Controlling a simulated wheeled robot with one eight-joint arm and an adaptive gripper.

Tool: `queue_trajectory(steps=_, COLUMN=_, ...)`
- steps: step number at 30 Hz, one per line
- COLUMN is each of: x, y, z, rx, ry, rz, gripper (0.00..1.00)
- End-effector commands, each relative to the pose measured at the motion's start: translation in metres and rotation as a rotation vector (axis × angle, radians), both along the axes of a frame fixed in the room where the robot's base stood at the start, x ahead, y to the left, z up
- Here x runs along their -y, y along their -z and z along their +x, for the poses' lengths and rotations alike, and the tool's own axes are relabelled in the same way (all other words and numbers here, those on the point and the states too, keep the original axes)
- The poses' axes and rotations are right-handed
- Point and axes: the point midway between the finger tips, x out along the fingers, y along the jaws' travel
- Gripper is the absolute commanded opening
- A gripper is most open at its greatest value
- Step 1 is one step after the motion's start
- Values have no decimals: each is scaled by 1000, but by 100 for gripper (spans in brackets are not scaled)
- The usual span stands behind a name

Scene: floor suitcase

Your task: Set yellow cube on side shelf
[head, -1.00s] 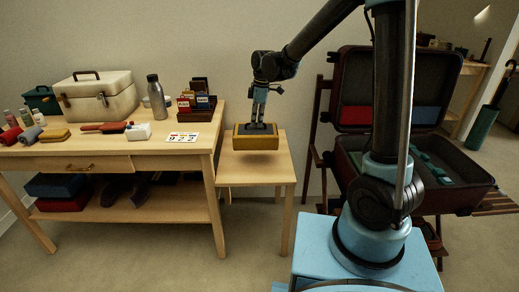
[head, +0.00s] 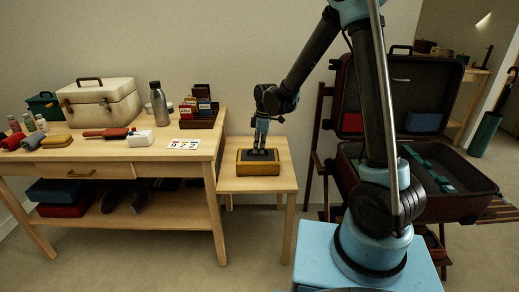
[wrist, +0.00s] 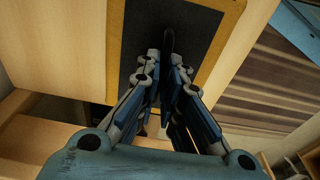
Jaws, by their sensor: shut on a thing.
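The yellow cube (head: 258,169) is a low yellow block with a dark recessed top. In the head view it is over the middle of the side shelf (head: 230,184), a small light-wood table. It looks level and at or very near the surface; I cannot tell for certain that it touches. My gripper (head: 262,152) points down from above, shut on the cube's dark top part. In the wrist view the cube's yellow rim (wrist: 208,70) surrounds the dark top, and my gripper's fingers (wrist: 168,58) close on a thin dark piece at its middle. The fingers hide part of the top.
The workbench (head: 120,152) stands left, with a toolbox (head: 100,104), bottle (head: 158,105) and dark tray (head: 200,120) on it. An open suitcase (head: 430,185) is on a stand at right. The shelf top around the cube is bare.

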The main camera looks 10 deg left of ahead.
Motion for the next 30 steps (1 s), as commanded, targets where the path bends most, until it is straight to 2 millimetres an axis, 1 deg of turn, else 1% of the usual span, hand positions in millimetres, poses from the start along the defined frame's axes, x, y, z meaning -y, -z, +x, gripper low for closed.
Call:
queue_trajectory(steps=10, x=0, y=3, z=0, rx=0, ry=0, rz=0, gripper=0)
queue_trajectory(steps=12, x=0, y=3, z=0, rx=0, ry=0, rz=0, gripper=19)
queue_trajectory(steps=13, x=0, y=3, z=0, rx=0, ry=0, rz=0, gripper=26)
queue_trajectory(steps=14, x=0, y=3, z=0, rx=0, ry=0, rz=0, gripper=28)
queue_trajectory(steps=25, x=-1, y=1, z=-1, rx=0, ry=-1, rz=0, gripper=28)
queue_trajectory(steps=30, x=1, y=-12, z=-1, rx=0, ry=-1, rz=0, gripper=28)
